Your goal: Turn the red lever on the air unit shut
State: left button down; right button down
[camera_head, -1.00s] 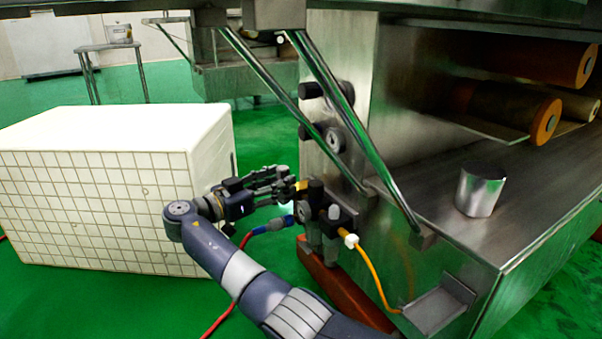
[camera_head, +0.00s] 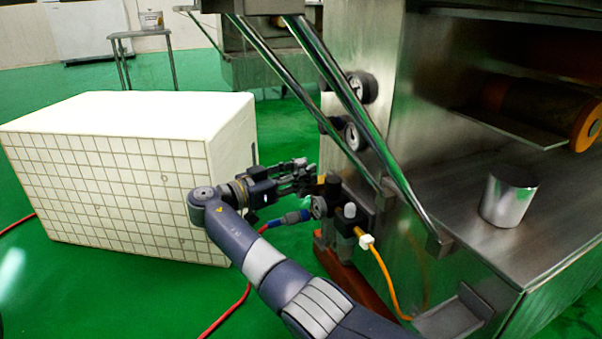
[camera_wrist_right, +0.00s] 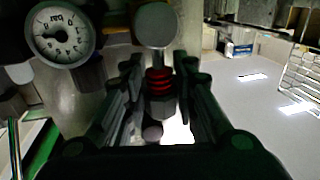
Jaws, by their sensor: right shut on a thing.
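The air unit (camera_head: 349,213) stands low at the near corner of the steel machine, with a round dial gauge, grey knobs and a blue hose fitting. Its gauge (camera_wrist_right: 61,36) shows large in the right wrist view. My right gripper (camera_head: 312,178) reaches the top left of the unit from the left. In the wrist view its fingers are closed around a small part with red ribs (camera_wrist_right: 159,82), which I take for the red lever. The fingers hide much of it, so its angle cannot be told. My left gripper is not in view.
A large white tiled block (camera_head: 125,165) stands to the left of my right arm. Slanted steel bars (camera_head: 352,107) pass just above the unit. A yellow hose (camera_head: 383,275) and a red hose (camera_head: 232,307) run from the unit's area. A metal cylinder (camera_head: 509,197) stands on the machine's ledge.

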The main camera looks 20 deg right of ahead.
jog(key=shift+w+a+n+p, duration=0.1)
jog(key=shift+w+n+p, duration=0.25)
jog(key=shift+n, duration=0.55)
jog(key=shift+w+a+f+n+g+y+b, duration=0.1)
jog(key=shift+w+n+y, duration=0.15)
jog(key=shift+n, duration=0.35)
jog(key=shift+w+d+f+n+g+y+b, duration=0.15)
jog(key=shift+w+n, duration=0.2)
jog(key=shift+n, duration=0.25)
jog(key=shift+w+a+f+n+g+y+b, duration=0.1)
jog(key=shift+w+a+n+y, duration=0.15)
jog(key=shift+n, duration=0.35)
jog(key=c, duration=1.3)
grip_release()
jog(key=shift+w, duration=0.1)
jog(key=shift+d, duration=0.1)
jog(key=shift+r, duration=0.15)
